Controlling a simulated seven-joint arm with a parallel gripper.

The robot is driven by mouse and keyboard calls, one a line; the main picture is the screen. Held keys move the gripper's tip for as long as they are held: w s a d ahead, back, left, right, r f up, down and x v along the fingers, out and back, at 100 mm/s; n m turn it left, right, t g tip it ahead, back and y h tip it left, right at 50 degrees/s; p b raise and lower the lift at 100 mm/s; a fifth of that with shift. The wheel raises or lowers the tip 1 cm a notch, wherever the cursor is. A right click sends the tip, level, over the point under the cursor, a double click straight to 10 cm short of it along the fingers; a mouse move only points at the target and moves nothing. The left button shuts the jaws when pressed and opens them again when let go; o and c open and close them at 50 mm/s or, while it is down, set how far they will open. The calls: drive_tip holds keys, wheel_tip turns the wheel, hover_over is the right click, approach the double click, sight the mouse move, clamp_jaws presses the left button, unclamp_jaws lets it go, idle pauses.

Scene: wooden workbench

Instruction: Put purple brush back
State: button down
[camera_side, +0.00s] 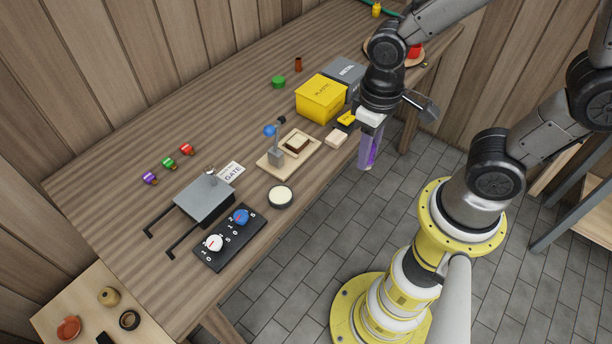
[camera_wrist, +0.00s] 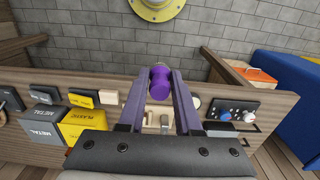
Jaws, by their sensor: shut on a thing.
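The purple brush (camera_wrist: 160,84) shows in the wrist view as a short purple cylinder between my fingertips. My gripper (camera_side: 367,160) is shut on it, pointing down near the front edge of the workbench. In the side view the brush (camera_side: 371,154) is a purple patch partly hidden by the pale fingers. A small purple piece (camera_side: 149,178) lies at the back left of the bench, in a row with a similar green piece (camera_side: 168,162) and red piece (camera_side: 187,149). I cannot tell what these pieces are.
A yellow plastic box (camera_side: 321,101) and a grey metal box (camera_side: 346,73) stand left of my gripper. The back-middle bench is mostly clear.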

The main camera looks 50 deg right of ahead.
drive_tip(key=w+f, duration=0.2)
drive_tip(key=w, duration=0.1)
drive_tip(key=w+a+f, duration=0.1)
drive_tip(key=w+f, duration=0.2)
drive_tip(key=w, duration=0.1)
drive_tip(key=w+a+f, duration=0.1)
drive_tip(key=w+f, duration=0.2)
drive_tip(key=w, duration=0.1)
drive_tip(key=shift+w+a+f, duration=0.1)
drive_tip(key=shift+w+a, duration=0.15)
drive_tip(key=shift+w+a+f, duration=0.1)
drive_tip(key=shift+w+f, duration=0.4)
drive_tip(key=shift+f, duration=0.1)
drive_tip(key=shift+w+f, duration=0.1)
drive_tip(key=shift+f, duration=1.5)
drive_tip(key=shift+f, duration=0.2)
drive_tip(key=c, duration=0.6)
unclamp_jaws()
drive_tip(key=shift+r, duration=0.15)
